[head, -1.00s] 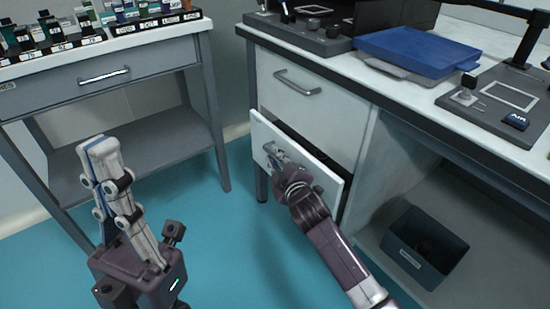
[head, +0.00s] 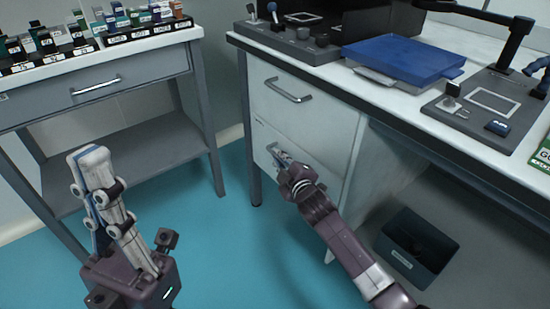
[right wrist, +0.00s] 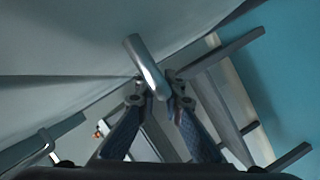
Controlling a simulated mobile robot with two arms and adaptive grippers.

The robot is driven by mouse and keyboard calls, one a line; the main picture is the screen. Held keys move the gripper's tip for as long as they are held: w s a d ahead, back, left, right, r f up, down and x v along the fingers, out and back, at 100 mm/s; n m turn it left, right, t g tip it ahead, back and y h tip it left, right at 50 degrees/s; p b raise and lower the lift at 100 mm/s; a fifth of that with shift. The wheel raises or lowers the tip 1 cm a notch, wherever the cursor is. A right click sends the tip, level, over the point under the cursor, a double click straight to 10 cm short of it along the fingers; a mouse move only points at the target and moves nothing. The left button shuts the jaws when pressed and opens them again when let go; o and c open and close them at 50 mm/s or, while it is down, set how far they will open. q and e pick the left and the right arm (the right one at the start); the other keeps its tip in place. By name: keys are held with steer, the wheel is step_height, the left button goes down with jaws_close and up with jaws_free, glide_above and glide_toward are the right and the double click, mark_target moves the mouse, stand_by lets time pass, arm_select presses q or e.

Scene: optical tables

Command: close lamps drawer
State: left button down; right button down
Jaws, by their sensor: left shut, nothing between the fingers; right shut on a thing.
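The lower drawer (head: 262,143) of the white cabinet looks flush, or nearly flush, with the cabinet front; my right arm hides much of it. My right gripper (head: 284,163) is at this drawer and shut on its metal handle. In the right wrist view the handle (right wrist: 146,64) is a short bright bar at the fingertips of my right gripper (right wrist: 160,88). My left gripper (head: 90,156) is shut and empty, pointing up at the left, away from the cabinet. The label on the drawer is too small to read.
An upper drawer with a metal handle (head: 288,91) is shut above. A blue tray (head: 415,58) and dark instruments stand on the right table. A dark bin (head: 416,247) sits under it. A grey side table (head: 150,73) with small boxes stands left. The blue floor between is clear.

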steer(key=c, duration=2)
jaws_free()
steer(key=shift+w+d, duration=0.15)
steer(key=shift+d, duration=0.15)
steer(key=shift+c, duration=0.2)
steer(key=v, duration=1.2)
steer(key=shift+a, duration=0.1)
